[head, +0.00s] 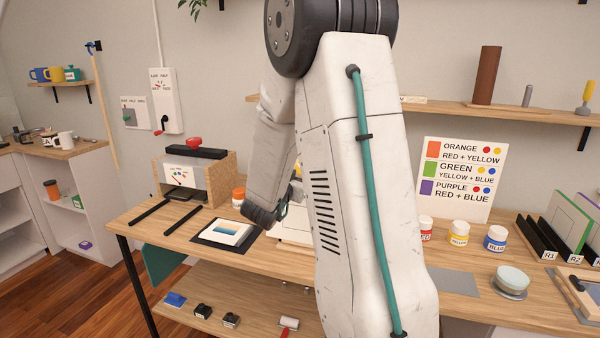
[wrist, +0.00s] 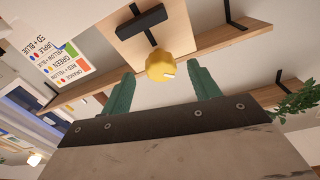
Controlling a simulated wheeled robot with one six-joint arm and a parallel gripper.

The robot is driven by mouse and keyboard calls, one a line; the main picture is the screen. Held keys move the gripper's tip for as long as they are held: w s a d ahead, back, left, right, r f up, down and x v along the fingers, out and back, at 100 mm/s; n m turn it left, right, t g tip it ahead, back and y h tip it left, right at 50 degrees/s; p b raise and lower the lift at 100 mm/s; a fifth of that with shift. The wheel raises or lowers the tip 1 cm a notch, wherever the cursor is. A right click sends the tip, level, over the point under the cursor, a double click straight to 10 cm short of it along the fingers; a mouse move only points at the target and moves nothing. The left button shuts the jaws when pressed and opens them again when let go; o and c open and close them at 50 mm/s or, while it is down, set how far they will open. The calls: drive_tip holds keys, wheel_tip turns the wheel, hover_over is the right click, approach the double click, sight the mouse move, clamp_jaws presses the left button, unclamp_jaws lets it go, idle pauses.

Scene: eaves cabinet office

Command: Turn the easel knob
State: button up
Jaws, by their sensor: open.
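The yellow easel knob (wrist: 160,67), with a small pale mark on its face, shows in the wrist view. It sits in front of a light wooden panel (wrist: 128,38) with a black T-shaped bar (wrist: 142,22). My gripper (wrist: 163,76) is open, with one green finger on each side of the knob in the picture. I see gaps between both fingers and the knob; I cannot tell how far the tips are from it in depth. In the head view my gripper (head: 282,210) is partly visible beyond my arm, which hides most of the easel.
A dark mat with a picture card (head: 228,232) lies on the workbench left of my arm. Paint jars (head: 459,234) and a colour chart (head: 456,178) stand to the right. A wall shelf (head: 455,105) runs behind; a wooden box (head: 192,172) stands at the left.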

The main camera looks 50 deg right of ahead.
drive_tip(key=shift+x, duration=1.35)
drive_tip(key=c, duration=1)
